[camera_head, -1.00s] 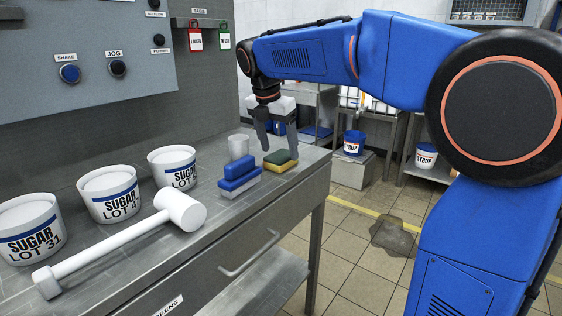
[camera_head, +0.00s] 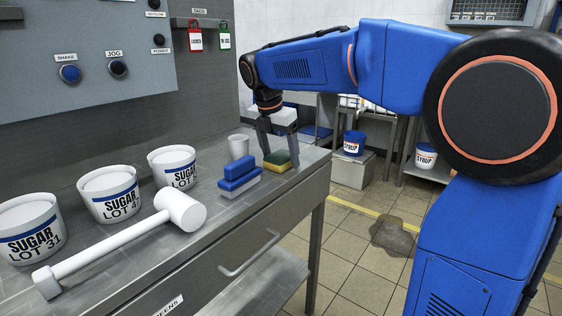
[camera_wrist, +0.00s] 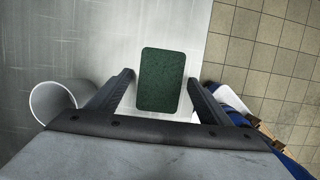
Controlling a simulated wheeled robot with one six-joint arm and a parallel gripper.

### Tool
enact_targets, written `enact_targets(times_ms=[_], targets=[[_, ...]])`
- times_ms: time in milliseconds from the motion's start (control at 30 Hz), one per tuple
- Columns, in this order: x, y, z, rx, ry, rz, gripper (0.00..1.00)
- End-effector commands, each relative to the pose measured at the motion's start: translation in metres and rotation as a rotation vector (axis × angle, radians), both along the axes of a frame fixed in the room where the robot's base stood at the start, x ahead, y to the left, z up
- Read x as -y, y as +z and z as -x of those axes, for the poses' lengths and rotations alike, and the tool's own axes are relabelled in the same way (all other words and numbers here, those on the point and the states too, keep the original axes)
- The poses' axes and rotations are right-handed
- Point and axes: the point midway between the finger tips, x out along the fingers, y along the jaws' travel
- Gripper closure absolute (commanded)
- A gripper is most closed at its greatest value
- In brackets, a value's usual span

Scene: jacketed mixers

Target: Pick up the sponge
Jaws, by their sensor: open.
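The sponge (camera_head: 278,161) is yellow with a dark green top and lies flat on the steel bench near its far right end. In the wrist view its green face (camera_wrist: 162,80) shows whole, between and a little beyond the fingertips. My gripper (camera_head: 281,158) is open and points down at the sponge, with one finger on each side of it. In the wrist view the two fingers (camera_wrist: 162,82) are spread with a gap on both sides of the sponge. Whether the fingertips touch the bench is hard to tell.
A white cup (camera_head: 238,146) stands close left of the sponge, and a blue-and-white brush (camera_head: 239,176) lies nearer. A white mallet (camera_head: 130,240) and sugar tubs (camera_head: 108,194) take up the bench's left part. The bench edge (camera_head: 290,192) is close on the right, with open floor beyond.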

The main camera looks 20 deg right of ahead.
Motion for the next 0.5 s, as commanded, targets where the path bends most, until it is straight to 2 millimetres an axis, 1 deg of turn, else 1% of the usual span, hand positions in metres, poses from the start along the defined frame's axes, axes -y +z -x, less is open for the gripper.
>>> enact_targets(times_ms=[333, 367, 400, 467, 500], targets=[[0.0, -0.0012, 0.0, 0.0, 0.0, 0.0, 0.27], [0.0, -0.0012, 0.0, 0.0, 0.0, 0.0, 0.32], [0.0, -0.0012, 0.0, 0.0, 0.0, 0.0, 0.42], [-0.0001, -0.0013, 0.0, 0.0, 0.0, 0.0, 0.56], [-0.0001, -0.0013, 0.0, 0.0, 0.0, 0.0, 0.66]])
